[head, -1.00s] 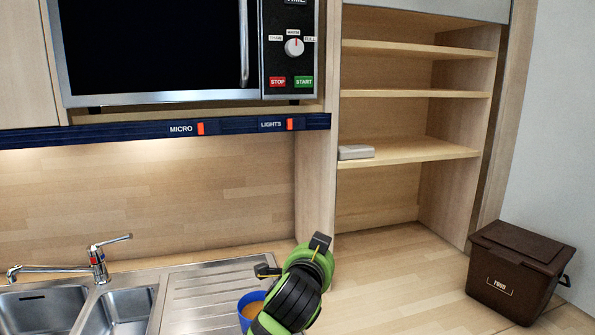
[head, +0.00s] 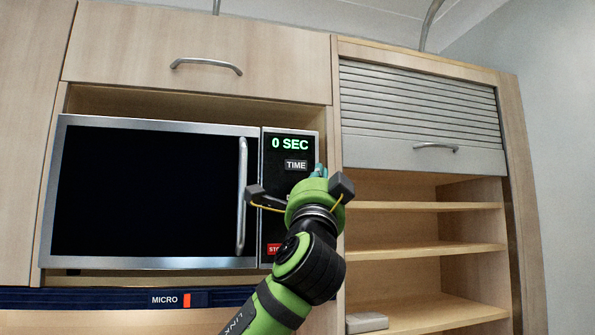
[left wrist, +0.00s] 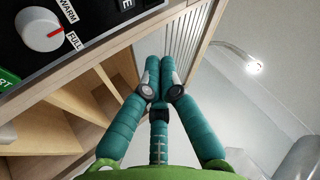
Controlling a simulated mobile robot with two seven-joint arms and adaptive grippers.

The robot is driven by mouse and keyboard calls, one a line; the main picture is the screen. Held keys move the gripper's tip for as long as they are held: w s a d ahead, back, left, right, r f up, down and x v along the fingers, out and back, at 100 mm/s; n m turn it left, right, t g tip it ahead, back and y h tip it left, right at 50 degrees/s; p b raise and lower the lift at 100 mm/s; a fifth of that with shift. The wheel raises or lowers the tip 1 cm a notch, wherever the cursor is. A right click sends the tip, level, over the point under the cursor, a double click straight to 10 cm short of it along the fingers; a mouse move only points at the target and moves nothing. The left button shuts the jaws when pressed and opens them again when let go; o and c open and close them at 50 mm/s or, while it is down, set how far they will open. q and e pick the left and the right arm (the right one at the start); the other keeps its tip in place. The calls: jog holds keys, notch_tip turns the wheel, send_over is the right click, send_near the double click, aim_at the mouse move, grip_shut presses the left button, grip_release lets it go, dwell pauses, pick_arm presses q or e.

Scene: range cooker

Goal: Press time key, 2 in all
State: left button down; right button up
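The TIME key (head: 296,165) is a dark key with white lettering on the microwave's control panel, just under the green display (head: 290,144), which reads 0 SEC. A part of a key with the letter E (left wrist: 127,4) shows at the top of the left wrist view. My left gripper (head: 320,171) is raised before the panel's right edge, its teal tips a little right of and below the TIME key. In the left wrist view its fingers (left wrist: 160,72) come together with nothing between them. The gripper hides the dial in the head view. My right gripper is not in view.
The microwave (head: 150,190) has a vertical door handle (head: 241,195) left of the panel. The red STOP key (head: 274,249) is partly hidden by my arm. Open shelves (head: 430,249) and a roller shutter (head: 420,115) stand to the right; a drawer handle (head: 206,65) sits above.

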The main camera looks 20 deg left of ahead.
aim_at(301, 166)
pick_arm(q)
jog(key=r, duration=0.1)
jog(key=s+r, duration=0.1)
jog(key=r, duration=0.1)
jog(key=shift+s+a+r+t+y, duration=0.2)
jog(key=shift+t+y, duration=0.1)
jog(key=shift+t, duration=0.1)
jog(key=w+a+p, duration=0.1)
jog(key=w, duration=0.1)
jog(key=w+a+p, duration=0.1)
jog(key=w, duration=0.1)
jog(key=w+a+p, duration=0.2)
jog(key=shift+w+a+r, duration=0.1)
jog(key=shift+w, duration=0.05)
jog(key=shift+w+a+p, duration=0.3)
jog(key=shift+w+a, duration=0.05)
jog(key=shift+w, duration=0.2)
dwell(1.0)
jog(key=shift+w+a, duration=0.25)
jog(key=shift+w, duration=0.1)
